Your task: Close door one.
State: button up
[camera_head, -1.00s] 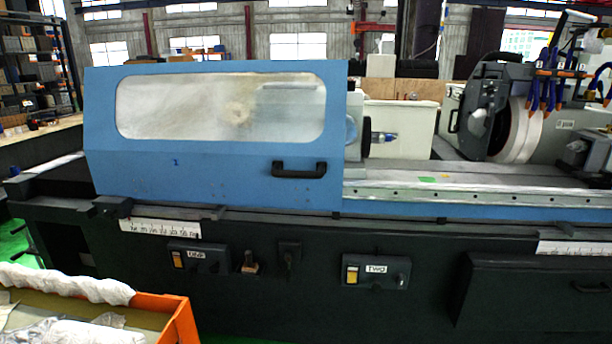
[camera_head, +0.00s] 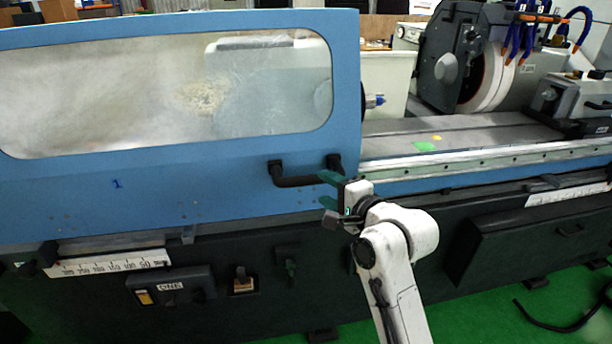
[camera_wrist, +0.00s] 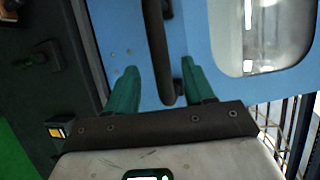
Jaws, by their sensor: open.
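Door one is the blue sliding guard (camera_head: 210,185) with a clear window and a small "1", on the left of the machine in the head view. Its black handle (camera_head: 297,181) is a horizontal bar near the lower right corner. My gripper (camera_head: 324,190) is at the handle's right end with its green fingers apart, one above the other. In the wrist view, the handle bar (camera_wrist: 158,45) shows between the two open fingers of my gripper (camera_wrist: 160,66). Whether either finger touches the bar I cannot tell.
The machine bed (camera_head: 470,140) extends right of the door, with the grinding wheel (camera_head: 486,65) behind it. Below are a control box marked ONE (camera_head: 172,289) and a ruler scale (camera_head: 108,262). Green floor (camera_head: 480,310) is free at the lower right, apart from a black hose.

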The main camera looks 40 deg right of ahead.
aim_at(307, 178)
jog(key=p+x, duration=0.1)
jog(key=x, duration=0.8)
jog(key=shift+s+f, duration=0.1)
grip_shut()
dwell(0.4)
